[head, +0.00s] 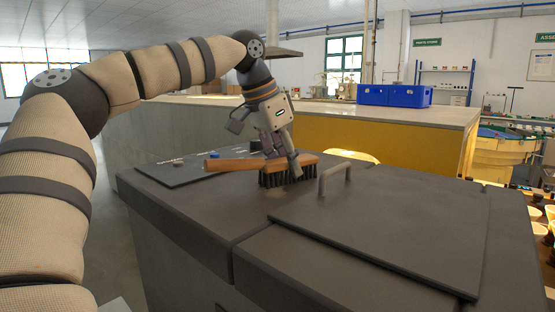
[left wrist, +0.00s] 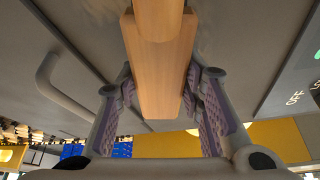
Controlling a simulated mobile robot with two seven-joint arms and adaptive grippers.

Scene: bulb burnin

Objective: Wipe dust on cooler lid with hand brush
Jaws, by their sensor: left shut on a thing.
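The hand brush (head: 235,163) has a wooden handle and black bristles (head: 285,176) that point down. My left gripper (head: 281,153) is shut on its wooden back, with the handle pointing left. In the left wrist view the brush's wood (left wrist: 158,70) runs between the two fingers (left wrist: 160,85). The dark grey cooler lid (head: 390,225) has a bar handle to the right of the brush. A faint pale dust patch (head: 275,193) shows just below the bristles, and a pale smear shows in the left wrist view (left wrist: 80,40). Whether the bristles touch the surface is unclear. My right gripper is out of view.
The lid's bar handle (head: 334,172) stands up close to the bristles. A dark panel with a blue knob (head: 212,154) lies at the left of the cooler top. The lid's right part is clear.

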